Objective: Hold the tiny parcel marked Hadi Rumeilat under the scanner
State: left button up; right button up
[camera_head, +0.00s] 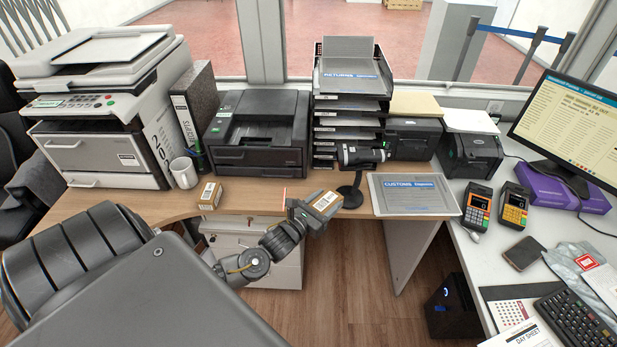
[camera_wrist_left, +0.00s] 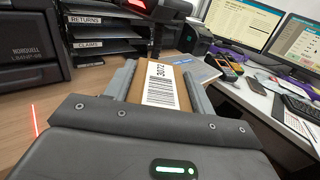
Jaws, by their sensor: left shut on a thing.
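My left gripper (camera_head: 316,210) is shut on a small brown parcel (camera_head: 328,201) and holds it over the desk's front edge. In the left wrist view the parcel (camera_wrist_left: 158,88) sits between the two fingers, its white label with a barcode and the number 3072 facing the camera. No name can be read on it. The black scanner (camera_head: 362,156) stands on a post on the desk, just behind and right of the parcel; its head (camera_wrist_left: 160,10) shows above the parcel in the left wrist view. A second small brown parcel (camera_head: 209,195) lies on the desk to the left. My right gripper is not in view.
A customs sheet (camera_head: 413,195) lies right of the scanner. Card terminals (camera_head: 478,205) are on the right counter. Bare desk (camera_head: 250,195) lies left of my gripper.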

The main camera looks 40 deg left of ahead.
pick_arm(q)
jog(key=a+f+n+y, duration=0.2)
jog(key=a+f+y, duration=0.2)
jog(key=a+f, duration=0.15)
jog(key=w+a+b, duration=0.4)
jog(key=w+a, duration=0.1)
jog(key=shift+w+a, duration=0.15)
jog(key=shift+a, duration=0.15)
jog(key=shift+d+r, duration=0.1)
